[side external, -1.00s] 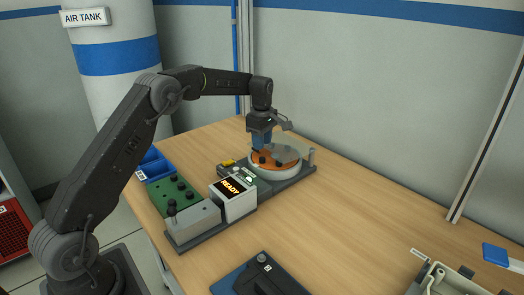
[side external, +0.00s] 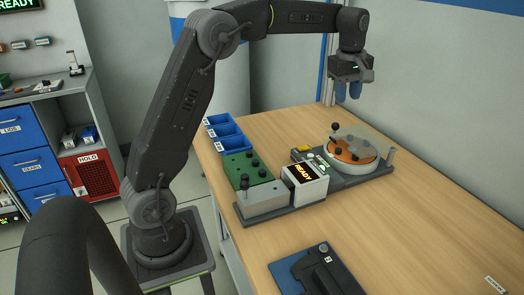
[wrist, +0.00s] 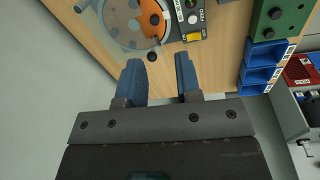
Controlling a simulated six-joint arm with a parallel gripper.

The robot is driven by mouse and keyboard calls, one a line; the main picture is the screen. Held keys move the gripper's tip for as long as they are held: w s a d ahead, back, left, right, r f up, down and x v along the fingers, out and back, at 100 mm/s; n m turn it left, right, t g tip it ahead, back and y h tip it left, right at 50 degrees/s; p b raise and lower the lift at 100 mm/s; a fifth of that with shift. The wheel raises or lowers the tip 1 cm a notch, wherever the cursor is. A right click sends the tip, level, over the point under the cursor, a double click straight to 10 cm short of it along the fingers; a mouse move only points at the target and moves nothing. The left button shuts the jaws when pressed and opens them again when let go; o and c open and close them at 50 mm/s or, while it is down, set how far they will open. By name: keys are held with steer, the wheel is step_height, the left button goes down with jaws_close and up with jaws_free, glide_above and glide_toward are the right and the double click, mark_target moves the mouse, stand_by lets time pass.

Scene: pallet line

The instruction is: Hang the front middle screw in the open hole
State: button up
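The green block (side external: 237,170) holds several black screws; which one is the front middle screw is hard to single out at this size. The orange disc (side external: 345,154) sits in a round white housing under a clear cover. Dark screw heads show on it, one (side external: 355,157) near its front. In the wrist view the disc (wrist: 125,12) is partly cut off by the top edge, and I cannot make out an open hole for certain. My gripper (side external: 348,96) hangs above and behind the disc, blue fingers pointing down. Its fingers (wrist: 160,78) are apart with nothing between them.
Blue bins (side external: 222,133) are behind the green block. A black knob (side external: 335,127) stands up at the disc housing. A dark blue plate (side external: 300,270) lies at the table front. The right side of the table is mostly clear.

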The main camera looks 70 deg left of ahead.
steer(key=s+d+r+m+t, duration=0.15)
steer(key=s+d+m, duration=0.4)
steer(key=s, duration=0.55)
steer(key=s+d+r+m+t, duration=0.1)
steer(key=s+d+m+t, duration=0.1)
steer(key=s+d+m, duration=0.6)
steer(key=s+f+m, duration=0.1)
steer(key=s+f, duration=0.1)
steer(key=s, duration=0.3)
steer(key=s+a+f+m, duration=0.1)
steer(key=s+f, duration=0.2)
steer(key=s, duration=0.3)
steer(key=shift+s+f+m+t, duration=0.15)
steer(key=shift+f+m+t, duration=0.2)
steer(key=shift+t, duration=0.1)
steer(key=shift+c, duration=0.3)
